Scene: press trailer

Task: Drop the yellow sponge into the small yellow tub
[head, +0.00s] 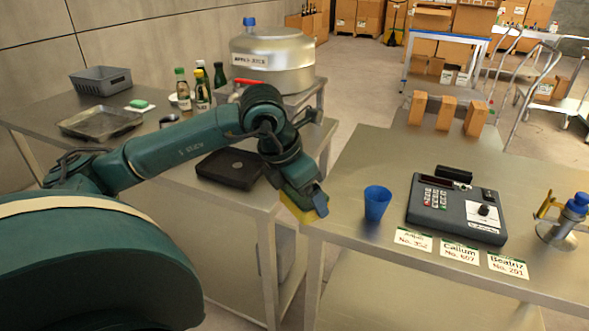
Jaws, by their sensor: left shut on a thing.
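My left gripper (311,201) reaches in from the left and points down near the left corner of the right table. It is shut on the yellow sponge (300,212), of which only a yellow part shows below and beside the jaws. The sponge is held near the gap between the two tables; its exact height cannot be told. I see no small yellow tub in this view. My right gripper is not in view.
A blue cup (377,204) stands right of my left gripper, beside a dark keypad device (457,207) and name cards (459,252). A black box (230,168) lies on the left table. A steel vessel (272,58), bottles (183,89) and a grey basket (100,80) stand behind.

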